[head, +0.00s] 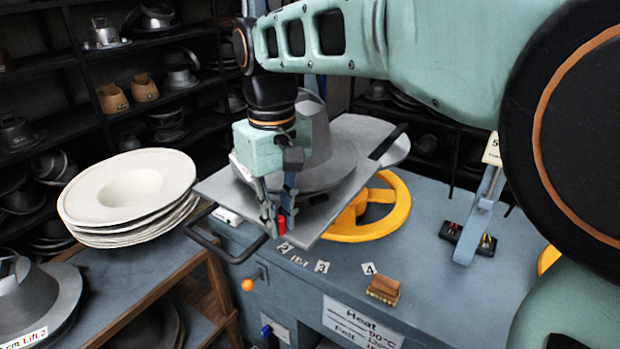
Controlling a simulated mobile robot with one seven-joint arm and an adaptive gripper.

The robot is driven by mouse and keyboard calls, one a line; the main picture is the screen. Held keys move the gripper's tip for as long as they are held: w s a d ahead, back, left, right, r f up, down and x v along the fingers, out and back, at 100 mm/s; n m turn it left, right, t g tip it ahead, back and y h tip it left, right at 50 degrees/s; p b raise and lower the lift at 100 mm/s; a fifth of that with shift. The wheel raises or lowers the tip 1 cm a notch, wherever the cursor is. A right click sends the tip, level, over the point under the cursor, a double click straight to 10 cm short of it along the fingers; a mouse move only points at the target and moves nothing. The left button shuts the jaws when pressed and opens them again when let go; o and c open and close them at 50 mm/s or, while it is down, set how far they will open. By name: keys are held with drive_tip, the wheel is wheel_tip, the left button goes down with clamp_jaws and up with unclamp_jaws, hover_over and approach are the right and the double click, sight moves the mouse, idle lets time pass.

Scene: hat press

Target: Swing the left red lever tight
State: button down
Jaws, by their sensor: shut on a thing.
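The left red lever (282,225) shows as a small red piece at the front edge of the grey press plate (330,222). My gripper (276,222) points down over it, with its fingers on either side of the red piece, and is shut on it. The fingers hide part of the lever, so its full angle cannot be told. A grey metal hat form (316,150) stands on the plate just behind my gripper.
A yellow handwheel (398,205) lies right of the plate. A black bar handle (225,252) sticks out at the front left. A stack of white hats (130,190) stands left.

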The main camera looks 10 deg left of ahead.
drive_tip(key=c, duration=2.2)
unclamp_jaws()
drive_tip(key=shift+o, duration=0.2)
wheel_tip(320, 180, up, 12)
